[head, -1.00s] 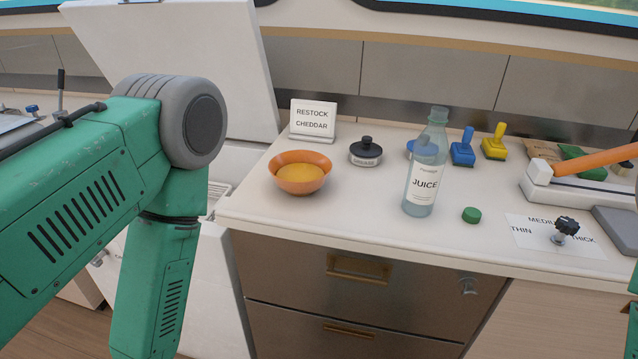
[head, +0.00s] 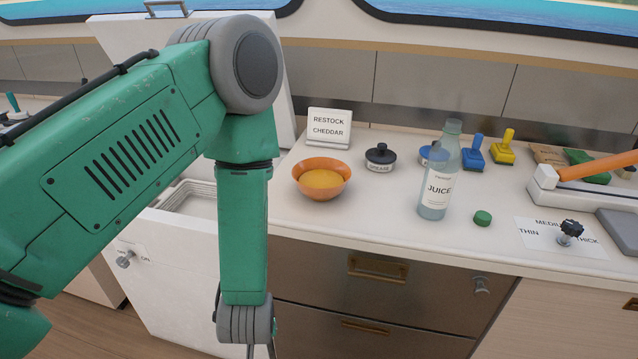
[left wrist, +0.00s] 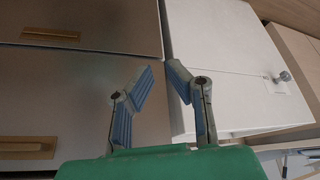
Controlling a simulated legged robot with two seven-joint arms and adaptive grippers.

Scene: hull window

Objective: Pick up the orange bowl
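The orange bowl (head: 309,188) stands upright near the left front edge of the counter (head: 400,214), with something yellow-orange filling it. In the head view my left arm hangs in front of and below the bowl; only the top of its gripper (head: 262,350) shows at the bottom edge. In the left wrist view my left gripper (left wrist: 160,72) has its two fingers apart with nothing between them. It faces the drawer fronts and a white cabinet door, and the bowl is not in that view. My right gripper is not in view.
A juice bottle (head: 440,180), a green cap (head: 482,218), a dark lidded jar (head: 380,158) and a RESTOCK CHEDDAR sign (head: 329,128) stand near the bowl. A white open-topped unit (head: 165,240) is left of the counter. Drawers (head: 380,285) lie below the counter's front edge.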

